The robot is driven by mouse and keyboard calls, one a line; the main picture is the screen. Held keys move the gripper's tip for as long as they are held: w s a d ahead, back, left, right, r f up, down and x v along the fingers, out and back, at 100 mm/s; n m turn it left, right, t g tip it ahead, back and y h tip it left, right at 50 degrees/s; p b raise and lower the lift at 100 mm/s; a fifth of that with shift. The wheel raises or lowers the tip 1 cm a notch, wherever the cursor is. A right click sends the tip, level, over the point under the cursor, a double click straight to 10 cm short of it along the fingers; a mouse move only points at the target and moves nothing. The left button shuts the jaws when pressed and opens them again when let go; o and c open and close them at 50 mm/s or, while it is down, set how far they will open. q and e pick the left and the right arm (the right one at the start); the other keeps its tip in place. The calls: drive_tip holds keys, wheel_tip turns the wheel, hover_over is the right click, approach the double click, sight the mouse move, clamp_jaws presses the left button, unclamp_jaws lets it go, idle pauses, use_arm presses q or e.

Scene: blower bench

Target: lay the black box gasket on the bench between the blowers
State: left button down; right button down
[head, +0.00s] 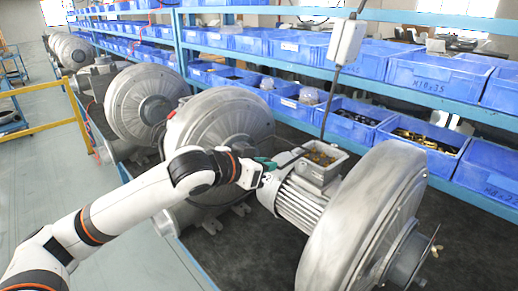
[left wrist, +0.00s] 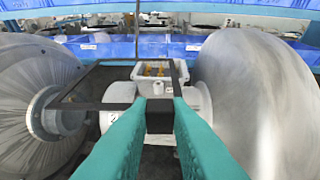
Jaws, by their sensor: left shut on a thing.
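My left gripper (head: 265,164) has teal fingers, which also show in the left wrist view (left wrist: 160,104). It is shut on one edge of the black box gasket (left wrist: 95,106), a thin, open rectangular frame. The gasket is held up in the air, between the left blower (left wrist: 38,115) and the right blower (left wrist: 258,100) as seen in the left wrist view. Behind it is an open terminal box (left wrist: 152,72) with brass parts inside. In the head view this box (head: 322,160) sits on the near blower's motor (head: 298,205). The gasket is hard to make out there. My right gripper is not in view.
The near blower (head: 368,215) and the middle blower (head: 225,118) stand on the dark bench (head: 460,250). A grey pendant box (head: 346,42) hangs on a cable above. Blue bins (head: 430,76) fill the shelves behind.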

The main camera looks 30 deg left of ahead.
use_arm(q)
drive_tip(key=s+d+f+n+y, duration=0.1)
drive_tip(key=s+d+f, duration=0.2)
drive_tip(key=f, duration=0.4)
drive_tip(key=s+d+f+n+y, duration=0.2)
drive_tip(key=s+d+f, duration=0.2)
drive_tip(key=s+f, duration=0.2)
drive_tip(key=shift+s+f, duration=0.25)
drive_tip(key=shift+f, duration=0.25)
